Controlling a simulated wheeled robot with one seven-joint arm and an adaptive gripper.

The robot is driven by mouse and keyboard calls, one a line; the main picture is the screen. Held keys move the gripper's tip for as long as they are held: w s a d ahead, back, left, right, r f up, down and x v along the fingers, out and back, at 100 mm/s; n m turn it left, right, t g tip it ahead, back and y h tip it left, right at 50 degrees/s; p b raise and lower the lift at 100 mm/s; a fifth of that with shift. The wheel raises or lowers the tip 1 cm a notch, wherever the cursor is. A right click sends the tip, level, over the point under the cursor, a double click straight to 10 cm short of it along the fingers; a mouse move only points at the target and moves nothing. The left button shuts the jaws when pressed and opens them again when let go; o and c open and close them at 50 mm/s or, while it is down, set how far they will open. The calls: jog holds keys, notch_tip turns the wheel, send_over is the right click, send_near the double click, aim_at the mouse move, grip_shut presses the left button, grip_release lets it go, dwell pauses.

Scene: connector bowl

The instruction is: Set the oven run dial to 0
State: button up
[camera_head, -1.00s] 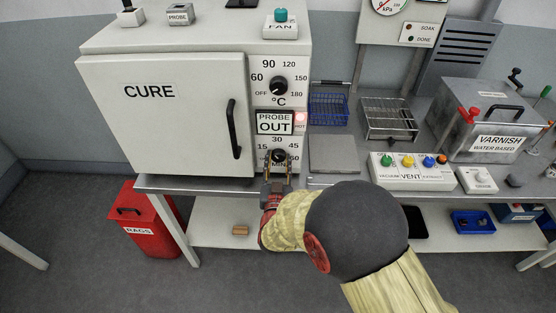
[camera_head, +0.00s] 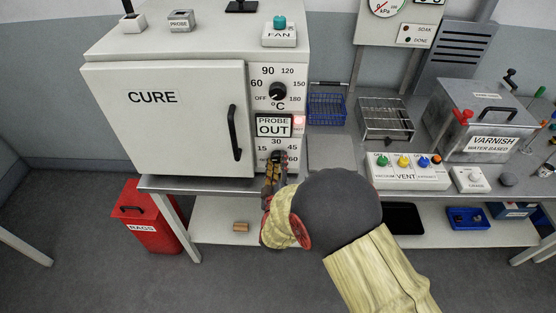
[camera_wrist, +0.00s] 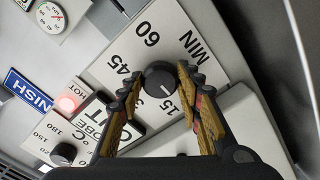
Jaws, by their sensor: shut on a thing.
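The oven run dial is a round black knob (camera_wrist: 160,79) on the white panel marked MIN, with 15, 45 and 60 readable around it in the wrist view. Its white line points to the lower right, towards the 15. My gripper (camera_wrist: 158,82) has one finger on each side of the knob and is shut on it. In the head view my gripper (camera_head: 275,160) is at the lower dial of the white CURE oven (camera_head: 165,110) and hides most of that knob. The 0 mark cannot be made out.
Above the run dial are the red lit HOT lamp (camera_head: 299,122), the PROBE OUT sign (camera_head: 273,125) and the temperature dial (camera_head: 278,91). The oven door handle (camera_head: 234,134) stands out just left of my gripper. A blue wire basket (camera_head: 327,109) stands to the right.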

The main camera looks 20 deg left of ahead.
jog(key=n+p, duration=0.1)
jog(key=n, duration=0.2)
jog(key=shift+r+n, duration=0.15)
jog(key=shift+n, duration=0.15)
jog(key=shift+n+p, duration=0.8)
jog(key=shift+n, duration=0.7)
jog(key=o, duration=1.2)
jog(key=shift+c, duration=0.2)
jog(key=v, duration=1.2)
